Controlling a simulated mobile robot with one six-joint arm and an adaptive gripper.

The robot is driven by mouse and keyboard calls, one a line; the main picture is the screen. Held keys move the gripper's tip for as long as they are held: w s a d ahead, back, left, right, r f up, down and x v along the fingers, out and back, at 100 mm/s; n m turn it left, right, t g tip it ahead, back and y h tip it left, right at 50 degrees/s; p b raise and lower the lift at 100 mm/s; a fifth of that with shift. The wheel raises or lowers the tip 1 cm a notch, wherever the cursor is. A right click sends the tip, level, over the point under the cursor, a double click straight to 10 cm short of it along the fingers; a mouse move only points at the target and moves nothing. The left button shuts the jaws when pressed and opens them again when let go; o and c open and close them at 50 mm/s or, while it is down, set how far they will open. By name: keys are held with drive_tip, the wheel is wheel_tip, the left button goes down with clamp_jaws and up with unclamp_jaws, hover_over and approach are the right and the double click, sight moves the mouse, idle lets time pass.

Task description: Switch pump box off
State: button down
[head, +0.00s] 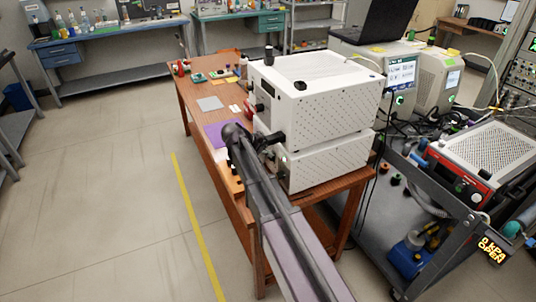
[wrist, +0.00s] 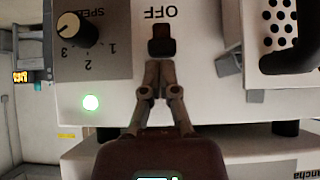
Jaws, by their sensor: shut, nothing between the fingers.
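In the wrist view, the pump box (wrist: 225,95) is a white panel with a dark rocker switch (wrist: 162,42) under the word OFF. A black speed knob (wrist: 77,30) and a lit green lamp (wrist: 90,102) are to the left of the switch. My gripper (wrist: 155,78) is shut and empty, its fingertips just below the switch; I cannot tell whether they touch it. In the head view, my gripper (head: 277,139) is at the front of two stacked white boxes, near the upper box (head: 315,98). The switch is not discernible there.
The lower white box (head: 325,167) stands on a wooden table (head: 190,88). A purple mat (head: 215,134) and small items lie to the left. A grey cart (head: 400,210) with a red-fronted device (head: 460,180) stands right. The floor at left is clear.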

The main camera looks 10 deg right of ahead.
wheel_tip(320, 180, down, 3)
drive_tip(key=b, duration=0.2)
drive_tip(key=shift+r+b, duration=0.1)
drive_tip(key=shift+b, duration=0.25)
drive_tip(key=shift+r, duration=0.2)
wheel_tip(320, 180, up, 4)
drive_tip(key=p, duration=0.5)
drive_tip(key=shift+a+r, duration=0.1)
drive_tip(key=shift+r, duration=0.1)
drive_tip(key=p+v, duration=0.6)
drive_tip(key=v, duration=0.3)
drive_tip(key=shift+a, duration=0.3)
drive_tip(key=shift+s, duration=0.2)
